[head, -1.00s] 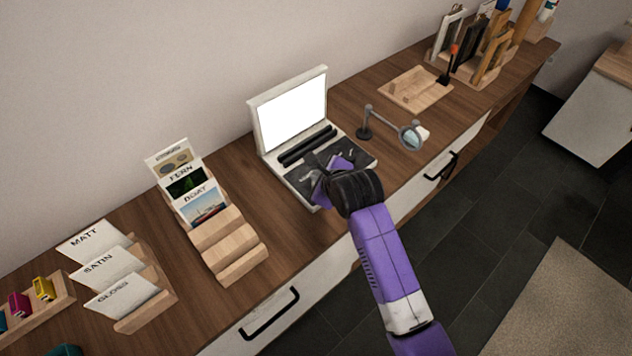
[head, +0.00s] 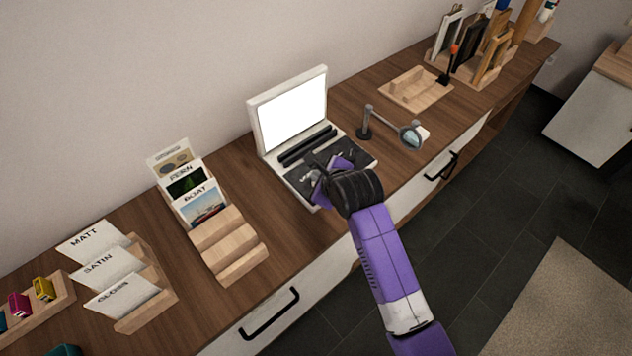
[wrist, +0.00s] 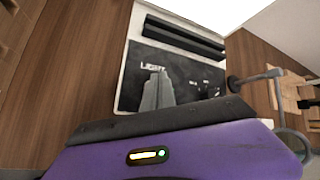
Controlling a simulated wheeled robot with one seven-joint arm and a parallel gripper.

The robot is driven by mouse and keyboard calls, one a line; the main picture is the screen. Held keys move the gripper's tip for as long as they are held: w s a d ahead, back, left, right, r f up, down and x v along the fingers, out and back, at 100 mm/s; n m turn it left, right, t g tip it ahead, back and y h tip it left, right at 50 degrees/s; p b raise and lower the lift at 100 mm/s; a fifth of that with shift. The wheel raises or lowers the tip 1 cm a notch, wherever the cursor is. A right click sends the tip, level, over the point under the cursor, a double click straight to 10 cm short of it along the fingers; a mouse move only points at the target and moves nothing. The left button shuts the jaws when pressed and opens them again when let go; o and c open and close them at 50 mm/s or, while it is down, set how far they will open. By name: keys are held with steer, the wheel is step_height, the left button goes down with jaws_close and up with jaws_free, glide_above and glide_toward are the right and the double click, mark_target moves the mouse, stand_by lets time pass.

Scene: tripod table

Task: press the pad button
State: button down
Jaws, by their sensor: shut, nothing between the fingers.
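The device on the desk has a lit white upright panel (head: 292,112) and a flat base with a dark pad (head: 349,157). In the wrist view the dark pad (wrist: 180,75) bears the word LIGHT and other small marks at its right. My gripper (head: 316,176) is over the pad's near left part, its fingers shut and empty. In the wrist view my gripper's grey fingertips (wrist: 157,78) are together just below the word LIGHT. They cover part of the pad, and no separate button shows clearly. I cannot tell whether the tips touch the pad.
A magnifier on a stand (head: 409,135) is close to the right of the device. A stepped wooden card rack (head: 228,243) stands to the left, and a wooden tray (head: 416,90) lies farther back. Bare desk (head: 277,205) lies between the rack and the device.

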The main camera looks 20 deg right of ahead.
steer(key=shift+f, duration=0.4)
steer(key=shift+f, duration=0.3)
stand_by(0.6)
steer(key=shift+r, duration=0.1)
steer(key=shift+r+p, duration=0.6)
steer(key=shift+r, duration=0.05)
steer(key=shift+r, duration=0.1)
step_height(320, 180, up, 6)
steer(key=p, duration=0.5)
stand_by(0.5)
